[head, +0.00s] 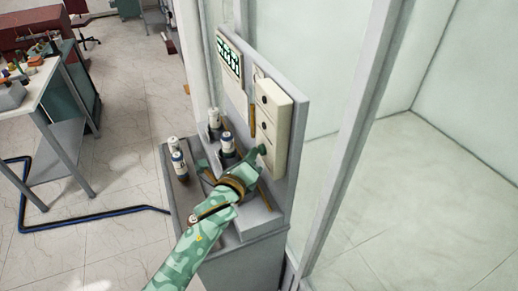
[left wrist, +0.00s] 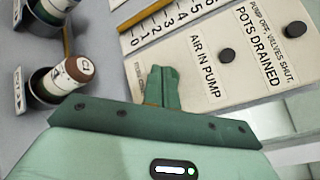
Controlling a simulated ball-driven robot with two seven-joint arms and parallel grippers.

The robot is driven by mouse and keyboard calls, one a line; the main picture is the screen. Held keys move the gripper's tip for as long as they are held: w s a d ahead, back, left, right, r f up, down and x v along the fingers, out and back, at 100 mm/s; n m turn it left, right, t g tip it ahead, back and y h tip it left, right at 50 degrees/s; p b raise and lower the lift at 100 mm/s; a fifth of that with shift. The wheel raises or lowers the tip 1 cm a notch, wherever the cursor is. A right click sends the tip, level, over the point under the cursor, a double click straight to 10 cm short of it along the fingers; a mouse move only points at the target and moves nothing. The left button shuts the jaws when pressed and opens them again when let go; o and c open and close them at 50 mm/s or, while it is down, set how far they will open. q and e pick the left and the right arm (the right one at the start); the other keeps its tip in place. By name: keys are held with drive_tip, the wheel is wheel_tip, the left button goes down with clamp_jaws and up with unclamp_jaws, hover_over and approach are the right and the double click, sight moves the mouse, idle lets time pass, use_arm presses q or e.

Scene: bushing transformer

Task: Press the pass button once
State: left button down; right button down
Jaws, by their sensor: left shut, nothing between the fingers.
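A pale panel (head: 270,108) with a column of small dark round buttons stands on the upright board. In the left wrist view a black button (left wrist: 226,55) sits by the label "AIR IN PUMP". Another black button (left wrist: 296,29) sits by "POTS DRAINED". I can read no "pass" label in either view. My left gripper (head: 261,151) is shut and empty, close to the lower part of this panel. In the left wrist view its green fingertips (left wrist: 163,72) overlap the panel's lower edge; whether they touch it I cannot tell. My right gripper is not in view.
Pale-capped bottles (head: 214,117) stand in dark holders left of the gripper; one brown-and-white bottle (left wrist: 68,77) is close by. A numbered scale (left wrist: 165,22) lies beside the panel. A green-marked display (head: 230,58) is higher up. A glass enclosure (head: 440,150) is to the right.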

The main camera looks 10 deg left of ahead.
use_arm(q)
drive_tip(key=s+a+p, duration=0.2)
drive_tip(key=s+a, duration=0.1)
drive_tip(key=a, duration=0.2)
drive_tip(key=shift+s+p, duration=0.15)
drive_tip(key=shift+p, duration=0.2)
idle(0.6)
